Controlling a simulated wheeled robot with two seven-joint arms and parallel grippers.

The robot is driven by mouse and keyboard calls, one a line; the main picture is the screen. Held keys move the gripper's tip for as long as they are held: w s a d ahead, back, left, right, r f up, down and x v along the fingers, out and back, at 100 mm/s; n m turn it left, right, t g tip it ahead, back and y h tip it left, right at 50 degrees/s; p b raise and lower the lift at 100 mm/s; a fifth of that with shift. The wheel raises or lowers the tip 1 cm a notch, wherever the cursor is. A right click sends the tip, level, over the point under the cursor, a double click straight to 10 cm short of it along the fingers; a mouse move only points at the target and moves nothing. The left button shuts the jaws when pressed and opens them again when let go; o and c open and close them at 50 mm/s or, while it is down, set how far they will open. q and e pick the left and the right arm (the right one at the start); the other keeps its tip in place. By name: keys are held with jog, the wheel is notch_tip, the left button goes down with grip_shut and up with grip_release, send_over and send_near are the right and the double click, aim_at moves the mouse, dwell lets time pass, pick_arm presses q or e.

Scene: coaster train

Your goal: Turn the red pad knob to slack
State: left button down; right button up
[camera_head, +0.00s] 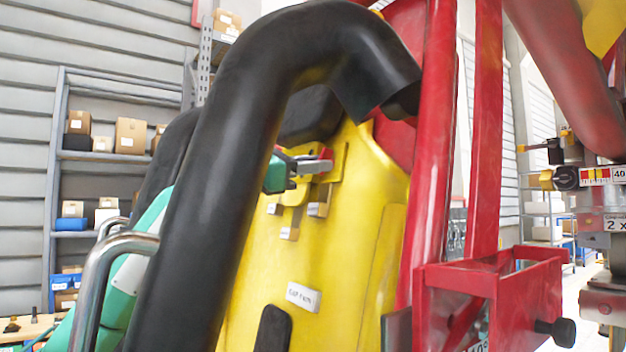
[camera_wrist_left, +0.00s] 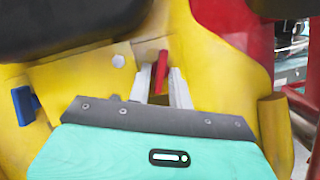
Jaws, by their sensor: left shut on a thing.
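The red pad knob (camera_wrist_left: 162,72) stands up as a narrow red lever between my left gripper's two pale fingers in the left wrist view. In the head view, a bit of its red (camera_head: 327,154) shows at the fingertips, in front of the yellow seat back (camera_head: 345,225). My left gripper (camera_head: 318,166) reaches in from the left behind a thick black tube and is shut on the knob. Small grey tags (camera_head: 318,210) sit below the knob; their lettering is too small to read. My right gripper is not in view.
A thick black padded tube (camera_head: 215,150) arches across the head view, in front of my left arm. Red posts (camera_head: 432,150) and a red open box (camera_head: 490,285) stand at the right. A blue part (camera_wrist_left: 24,105) is at the left of the wrist view. Shelves with boxes stand behind.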

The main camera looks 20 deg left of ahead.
pick_arm(q)
jog(key=shift+d+f+n+b, duration=0.1)
jog(key=shift+f+n+b, duration=0.1)
jog(key=shift+n+b, duration=0.4)
jog(key=shift+n, duration=0.3)
jog(key=c, duration=1.5)
grip_release()
jog(key=shift+c, duration=0.2)
jog(key=shift+r+t, duration=0.1)
jog(key=shift+t, duration=0.2)
jog(key=shift+s, duration=0.1)
